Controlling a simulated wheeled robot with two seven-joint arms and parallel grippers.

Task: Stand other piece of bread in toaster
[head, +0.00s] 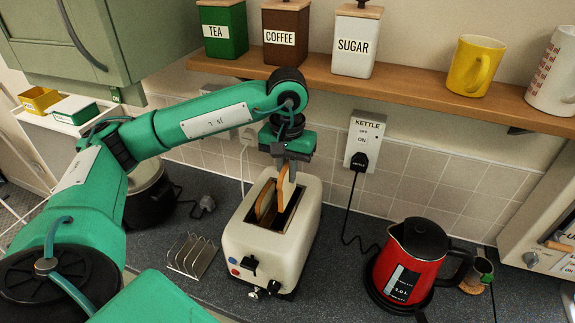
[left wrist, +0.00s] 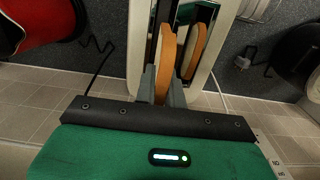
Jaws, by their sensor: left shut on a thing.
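The cream toaster (head: 272,248) stands on the dark worktop, its two slots facing up. One slice of bread (head: 266,201) stands in the left slot; it also shows in the left wrist view (left wrist: 199,45). My left gripper (head: 291,160) is above the toaster, pointing down, shut on the other slice of bread (head: 286,186). That slice is upright over the right slot, its lower edge at or inside the opening; how deep is unclear. In the left wrist view the held slice (left wrist: 166,58) sits between the fingers. My right gripper is out of view.
A wire toast rack (head: 192,256) stands left of the toaster and a red kettle (head: 408,262) to its right. A dark pot (head: 148,195) is behind my left arm. A wooden shelf (head: 400,86) with canisters and mugs runs above.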

